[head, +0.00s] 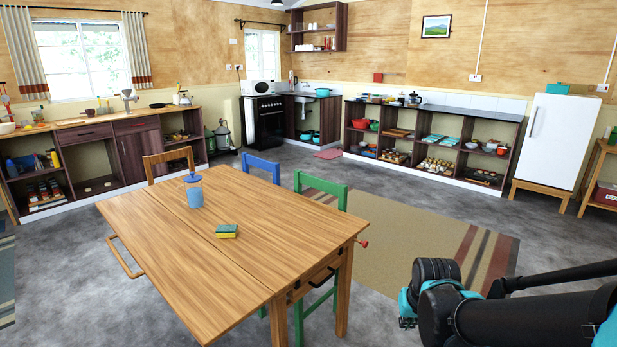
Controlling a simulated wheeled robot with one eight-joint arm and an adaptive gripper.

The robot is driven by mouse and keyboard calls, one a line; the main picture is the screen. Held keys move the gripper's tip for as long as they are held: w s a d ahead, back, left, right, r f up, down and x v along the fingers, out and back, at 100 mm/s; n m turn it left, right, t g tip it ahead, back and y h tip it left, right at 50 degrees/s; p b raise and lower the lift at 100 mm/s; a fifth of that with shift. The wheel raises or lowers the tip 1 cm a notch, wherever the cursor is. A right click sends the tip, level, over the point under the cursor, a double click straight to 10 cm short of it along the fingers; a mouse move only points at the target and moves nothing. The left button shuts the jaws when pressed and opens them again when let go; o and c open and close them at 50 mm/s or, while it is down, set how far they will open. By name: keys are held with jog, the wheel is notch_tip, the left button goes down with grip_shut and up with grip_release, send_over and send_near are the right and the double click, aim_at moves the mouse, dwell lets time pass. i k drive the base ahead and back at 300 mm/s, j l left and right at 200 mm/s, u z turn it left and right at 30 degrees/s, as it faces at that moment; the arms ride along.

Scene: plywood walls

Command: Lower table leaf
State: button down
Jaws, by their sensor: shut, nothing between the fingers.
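The wooden table (265,215) stands left of centre in the head view. A seam runs lengthwise across its top. The leaf (165,255), left of the seam, is level with the rest of the top. A red knob (362,243) shows past the right edge, and a dark handle (322,278) is on the near right end. My gripper (407,312) is at the lower right, right of the table and apart from it. It is shut and empty, partly hidden by my arm.
A blue lidded cup (195,196) and a yellow-green sponge (227,231) stand on the tabletop near the seam. Blue (262,168), green (322,187) and wooden (168,160) chairs stand along the far sides. A striped rug (420,235) lies on open floor to the right.

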aim_at(211, 294)
jog(key=u, duration=1.5)
